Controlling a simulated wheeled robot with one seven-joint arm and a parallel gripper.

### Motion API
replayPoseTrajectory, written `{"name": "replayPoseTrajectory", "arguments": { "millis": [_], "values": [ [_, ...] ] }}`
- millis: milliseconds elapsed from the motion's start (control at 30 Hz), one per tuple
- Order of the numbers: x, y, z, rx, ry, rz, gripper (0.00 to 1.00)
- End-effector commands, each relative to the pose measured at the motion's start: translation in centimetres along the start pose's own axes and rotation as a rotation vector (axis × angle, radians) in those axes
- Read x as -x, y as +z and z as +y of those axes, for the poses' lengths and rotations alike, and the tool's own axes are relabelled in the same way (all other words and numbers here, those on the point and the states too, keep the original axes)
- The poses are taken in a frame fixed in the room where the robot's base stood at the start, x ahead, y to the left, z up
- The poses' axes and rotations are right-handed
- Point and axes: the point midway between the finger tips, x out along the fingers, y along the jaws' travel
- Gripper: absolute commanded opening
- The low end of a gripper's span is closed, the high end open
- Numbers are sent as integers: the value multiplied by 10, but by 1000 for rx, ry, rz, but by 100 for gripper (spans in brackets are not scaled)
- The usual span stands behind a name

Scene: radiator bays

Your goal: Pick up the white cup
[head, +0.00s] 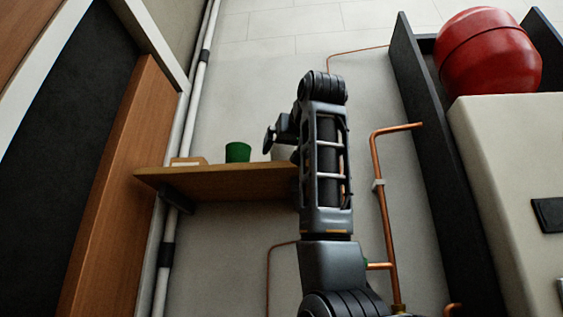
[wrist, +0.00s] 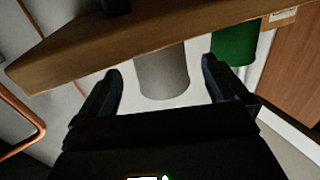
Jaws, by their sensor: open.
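The white cup (wrist: 163,76) stands on the wooden shelf (wrist: 110,48), which appears upside down in the wrist view. My gripper (wrist: 161,68) is open, with one finger to each side of the cup in the picture. Gaps show between the cup and both fingers, and I cannot tell how deep the cup sits between them. In the head view, my arm hides most of the cup, and only a pale part (head: 281,152) shows beside it above the shelf (head: 225,182).
A green cup (head: 237,152) stands on the shelf left of the white cup; it also shows near a finger in the wrist view (wrist: 235,43). A small wooden item (head: 188,161) lies at the shelf's left end. Copper pipes (head: 380,205) run up the wall at right.

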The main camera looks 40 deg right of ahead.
Motion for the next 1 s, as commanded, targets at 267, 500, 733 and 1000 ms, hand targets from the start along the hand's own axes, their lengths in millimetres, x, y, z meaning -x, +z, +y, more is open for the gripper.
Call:
{"name": "replayPoseTrajectory", "arguments": {
  "millis": [267,500,733,1000],
  "values": [
    [-34,-5,0,0,0,-4,100],
    [-60,-2,0,0,0,-2,100],
    [-62,-1,0,0,0,0,100],
    [-61,-1,0,0,0,0,77]
  ]
}}
